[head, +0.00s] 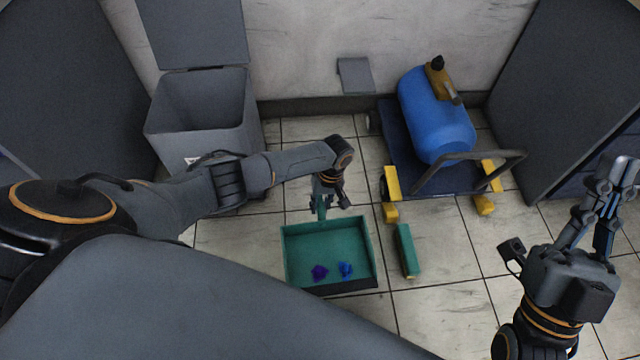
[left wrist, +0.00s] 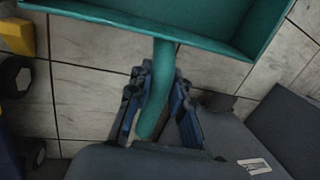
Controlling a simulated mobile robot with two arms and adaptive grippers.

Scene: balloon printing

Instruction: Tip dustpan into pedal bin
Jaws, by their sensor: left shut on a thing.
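The green dustpan (head: 330,245) is in the middle of the head view, with a purple scrap (head: 320,272) and a blue scrap (head: 345,270) lying in it near its dark front edge. My left gripper (head: 322,203) is shut on the dustpan's handle; in the left wrist view the fingers (left wrist: 158,105) close around the green handle (left wrist: 160,80). I cannot tell whether the pan touches the floor. The grey pedal bin (head: 203,118) stands at the upper left with its lid (head: 192,32) raised. My right gripper (head: 612,195) is at the right edge, apart from these things, its fingers spread.
A blue tank (head: 436,115) on a dark cart with yellow corners stands at the upper right. A green brush-like block (head: 406,250) lies on the floor right of the dustpan. A grey cabinet (head: 570,80) is at the right.

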